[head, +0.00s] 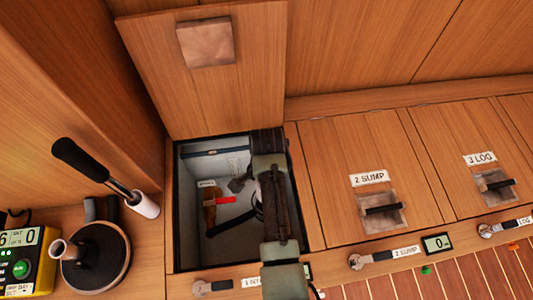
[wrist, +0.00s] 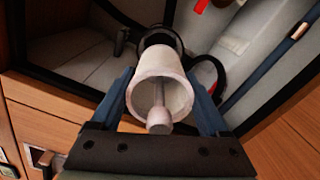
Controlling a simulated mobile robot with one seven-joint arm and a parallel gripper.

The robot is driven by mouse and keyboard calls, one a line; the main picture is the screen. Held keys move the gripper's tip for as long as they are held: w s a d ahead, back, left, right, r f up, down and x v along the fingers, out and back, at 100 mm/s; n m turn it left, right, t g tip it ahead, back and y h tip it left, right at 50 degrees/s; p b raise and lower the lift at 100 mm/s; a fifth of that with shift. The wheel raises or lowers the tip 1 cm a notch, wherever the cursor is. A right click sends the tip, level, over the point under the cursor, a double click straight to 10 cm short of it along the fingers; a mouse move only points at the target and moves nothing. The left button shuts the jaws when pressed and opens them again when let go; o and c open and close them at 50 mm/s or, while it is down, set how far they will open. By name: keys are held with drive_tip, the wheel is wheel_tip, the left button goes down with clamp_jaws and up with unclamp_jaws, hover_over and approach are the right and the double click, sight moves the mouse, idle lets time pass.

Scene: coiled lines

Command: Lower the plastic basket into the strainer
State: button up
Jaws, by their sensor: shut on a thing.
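The plastic basket (wrist: 174,88) is a whitish, slightly pink cup with a stem in its middle. In the wrist view it sits between the two blue fingers of my gripper (wrist: 160,92), which is shut on it. A black round rim (wrist: 160,36), probably the strainer, shows just behind the basket's far end. The basket hides much of it, so I cannot tell whether they touch. In the head view my arm reaches into the open locker (head: 186,245) and covers the basket.
The locker's wooden lid (head: 150,75) stands raised behind. Inside are a brass fitting with a red handle (head: 226,200) and a black hose (head: 235,221). Shut hatches marked SUMP (head: 340,150) and LOG (head: 450,130) lie right. A black-handled pump (head: 95,258) stands left.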

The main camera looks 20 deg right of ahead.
drive_tip(key=shift+f+b, duration=2.4)
drive_tip(key=shift+b, duration=0.05)
drive_tip(key=shift+a+r+p, duration=0.1)
drive_tip(key=shift+p, duration=0.35)
drive_tip(key=shift+p, duration=0.8)
drive_tip(key=shift+f+b, duration=1.6)
drive_tip(key=shift+f, duration=0.9)
drive_tip(key=shift+r+p, duration=0.45)
drive_tip(key=shift+p, duration=0.2)
drive_tip(key=shift+p, duration=0.5)
idle(0.6)
